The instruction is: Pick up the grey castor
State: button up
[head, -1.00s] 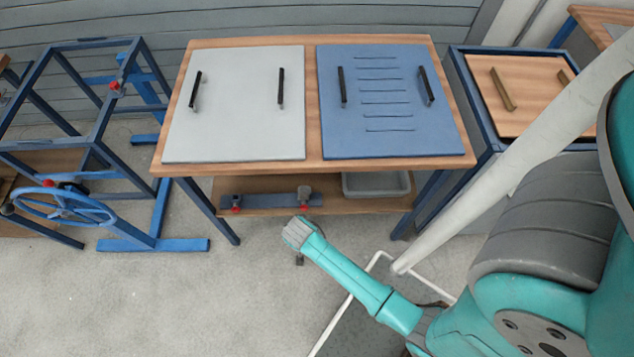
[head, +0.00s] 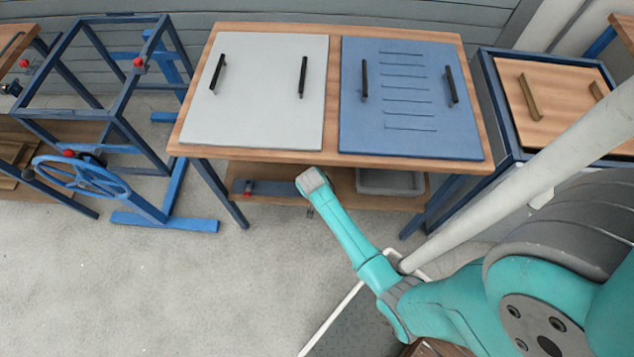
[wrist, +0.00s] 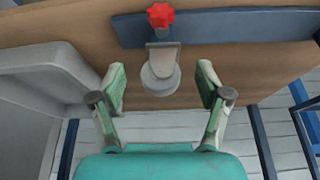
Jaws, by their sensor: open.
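The grey castor (wrist: 161,76) shows in the wrist view, with a round pale wheel and a bracket. It lies against the wooden lower shelf of the bench, beside a blue bar (wrist: 235,27). A red knob (wrist: 160,15) is at the bracket's far end. My gripper (wrist: 163,84) is open, with one green finger on each side of the castor wheel. A gap shows between each finger and the wheel, and I cannot tell the depth left between them.
A grey bin (head: 391,182) stands on the lower shelf, close to one finger. The bench top (head: 333,144) above carries a grey panel (head: 255,92) and a blue panel (head: 412,98) with black handles. A blue frame with a handwheel (head: 75,173) stands left. Floor in front is clear.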

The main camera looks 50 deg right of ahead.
jog(key=shift+w+d+f, duration=0.45)
jog(key=shift+w+d, duration=0.05)
jog(key=shift+d, duration=0.15)
jog(key=shift+w+d+f, duration=0.4)
jog(key=shift+w+d, duration=0.05)
jog(key=shift+d, duration=0.15)
jog(key=shift+w+d+f, duration=0.1)
jog(key=shift+d+f, duration=0.05)
jog(key=shift+f, duration=0.35)
jog(key=c, duration=1.3)
jog(key=shift+c, duration=0.2)
